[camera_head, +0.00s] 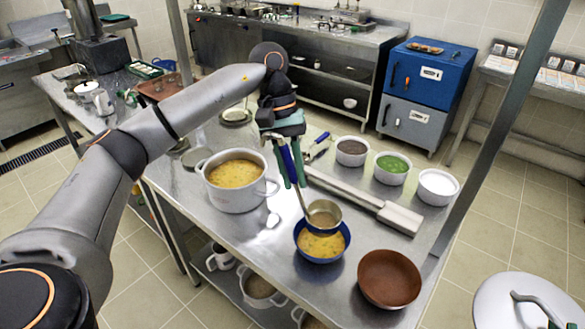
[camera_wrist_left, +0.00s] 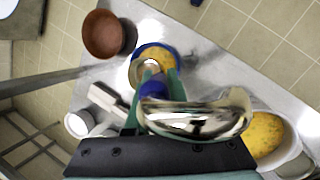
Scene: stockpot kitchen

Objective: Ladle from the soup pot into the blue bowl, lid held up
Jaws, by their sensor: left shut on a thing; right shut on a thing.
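The soup pot (camera_head: 212,187) stands open on the steel table, with yellow soup inside. My left gripper (camera_head: 294,178) is shut on the blue handle of the ladle (camera_head: 308,203), to the right of the pot. The ladle's cup is just above the blue bowl (camera_head: 345,245), which holds yellow soup. The left wrist view also shows the ladle's blue handle (camera_wrist_left: 154,87), the blue bowl (camera_wrist_left: 173,52) and the pot (camera_wrist_left: 291,143). The lid (camera_head: 497,300) is up at the bottom right; my right gripper (camera_head: 556,324) barely shows at its handle.
A brown bowl (camera_head: 390,278) stands right of the blue bowl, near the table edge. Several small bowls, including one with green contents (camera_head: 391,167), line the table's far side. A long grey bar (camera_head: 350,197) lies between them and the blue bowl. A grey post (camera_head: 500,125) rises at right.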

